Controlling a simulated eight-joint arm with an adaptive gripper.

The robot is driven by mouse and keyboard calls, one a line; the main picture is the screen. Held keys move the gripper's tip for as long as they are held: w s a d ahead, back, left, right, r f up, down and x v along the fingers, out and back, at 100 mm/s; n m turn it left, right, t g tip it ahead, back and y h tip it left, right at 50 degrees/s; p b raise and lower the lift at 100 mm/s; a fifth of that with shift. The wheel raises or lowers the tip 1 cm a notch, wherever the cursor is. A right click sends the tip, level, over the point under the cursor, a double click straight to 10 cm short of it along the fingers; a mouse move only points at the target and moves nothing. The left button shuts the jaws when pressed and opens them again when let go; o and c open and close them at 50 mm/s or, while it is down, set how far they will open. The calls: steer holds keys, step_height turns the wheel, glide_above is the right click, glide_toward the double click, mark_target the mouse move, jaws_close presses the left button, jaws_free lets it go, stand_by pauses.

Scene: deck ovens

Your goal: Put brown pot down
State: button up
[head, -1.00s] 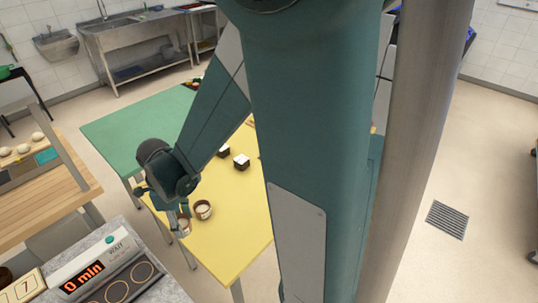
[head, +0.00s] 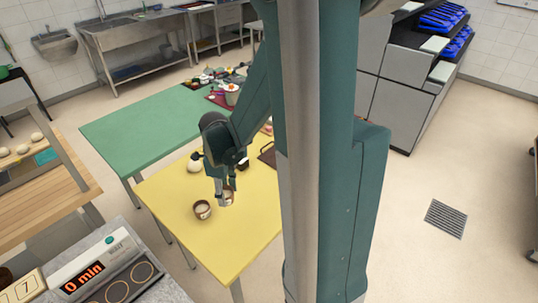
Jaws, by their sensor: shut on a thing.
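My gripper (head: 225,197) is shut on a small brown pot (head: 231,195) with a pale top, over the yellow table (head: 175,195). The fingers and arm hide part of this pot. I cannot tell whether its base touches the table. A second brown pot (head: 202,210) with a pale top stands upright on the yellow table, just left of my gripper and apart from it.
A white rounded thing (head: 194,165) and a dark block-like item (head: 244,164) are behind my gripper. A brown tray (head: 267,154) lies to the right. The green table (head: 140,130) adjoins behind. The yellow table's front is clear. A timer device (head: 95,268) is at front left.

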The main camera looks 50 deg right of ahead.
steer(key=s+d+m, duration=0.1)
steer(key=s+d, duration=0.2)
steer(key=d, duration=0.5)
steer(key=s+d+m, duration=0.2)
steer(key=s+d, duration=0.2)
steer(key=d, duration=0.3)
steer(key=shift+d, duration=0.4)
steer(key=shift+f, duration=2.95)
steer(key=shift+f, duration=0.15)
steer(key=shift+f+b, duration=0.5)
steer(key=shift+f, duration=1.4)
steer(key=shift+f, duration=0.2)
steer(key=o, duration=1)
